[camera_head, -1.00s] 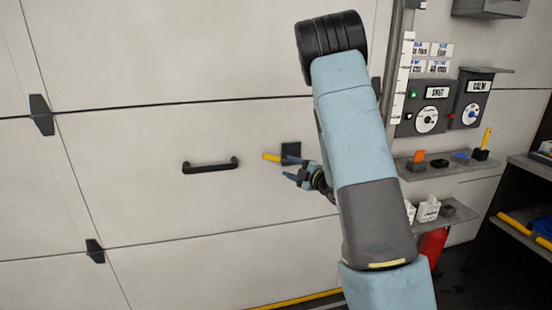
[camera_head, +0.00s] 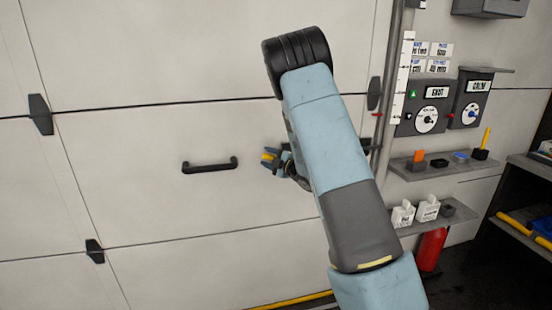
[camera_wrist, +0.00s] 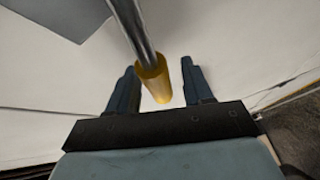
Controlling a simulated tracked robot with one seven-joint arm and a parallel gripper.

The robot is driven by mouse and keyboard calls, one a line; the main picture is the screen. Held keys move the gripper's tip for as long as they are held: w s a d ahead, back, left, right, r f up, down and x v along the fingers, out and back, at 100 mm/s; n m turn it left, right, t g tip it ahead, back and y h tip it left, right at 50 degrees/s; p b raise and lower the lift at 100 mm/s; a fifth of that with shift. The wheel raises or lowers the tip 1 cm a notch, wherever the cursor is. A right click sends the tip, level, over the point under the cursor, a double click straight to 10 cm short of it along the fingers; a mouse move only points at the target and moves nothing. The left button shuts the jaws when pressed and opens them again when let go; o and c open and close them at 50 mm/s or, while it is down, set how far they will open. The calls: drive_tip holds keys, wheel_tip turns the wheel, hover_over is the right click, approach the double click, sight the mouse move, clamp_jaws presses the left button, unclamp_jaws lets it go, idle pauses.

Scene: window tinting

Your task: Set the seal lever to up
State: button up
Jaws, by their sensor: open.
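The lever has a yellow grip (camera_wrist: 155,82) on a metal shaft (camera_wrist: 132,30). In the head view its yellow end (camera_head: 267,156) shows at the door panel, roughly level and pointing left. My gripper (camera_head: 275,160) is open around that end. In the wrist view my gripper (camera_wrist: 158,70) has one finger on each side of the yellow grip, with a gap at the right finger; the left finger is very close, and I cannot tell if it touches. The lever's mounting is hidden behind my arm in the head view.
A black handle (camera_head: 209,166) is on the pale door (camera_head: 130,190) left of my gripper. A vertical pipe (camera_head: 389,110) stands to the right. Beyond it are control boxes (camera_head: 425,112), a shelf (camera_head: 440,168) with small items and a red cylinder (camera_head: 430,249).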

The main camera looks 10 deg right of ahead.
drive_tip(key=shift+f, duration=0.1)
clamp_jaws()
idle(0.3)
